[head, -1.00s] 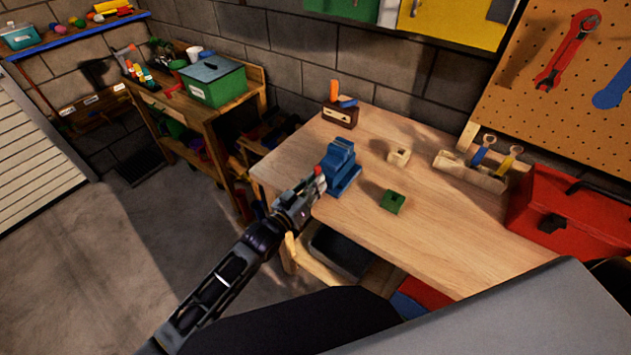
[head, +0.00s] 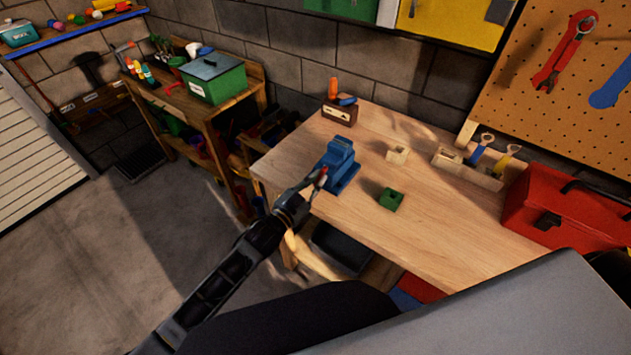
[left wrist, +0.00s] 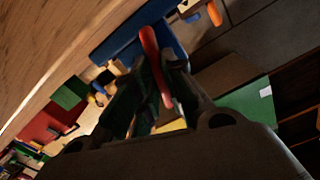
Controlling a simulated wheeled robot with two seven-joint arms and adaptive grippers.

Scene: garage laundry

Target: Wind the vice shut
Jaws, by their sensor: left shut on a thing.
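The blue vice (head: 340,166) stands on the wooden workbench (head: 440,235) at its left front edge. It also shows in the left wrist view (left wrist: 140,32), just beyond my fingers. Its red handle (left wrist: 151,60) runs between my fingers in that view, and a small red part of it shows at my fingertips in the head view. My left gripper (head: 315,182) is at the vice's front, shut on the red handle. The gap between the vice jaws is too small to make out. My right gripper is not in view.
A green block (head: 391,199) and a pale block (head: 398,153) lie right of the vice. A brown block with tools (head: 339,113) stands behind it. A wooden tool holder (head: 465,170) and a red toolbox (head: 560,208) are further right.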

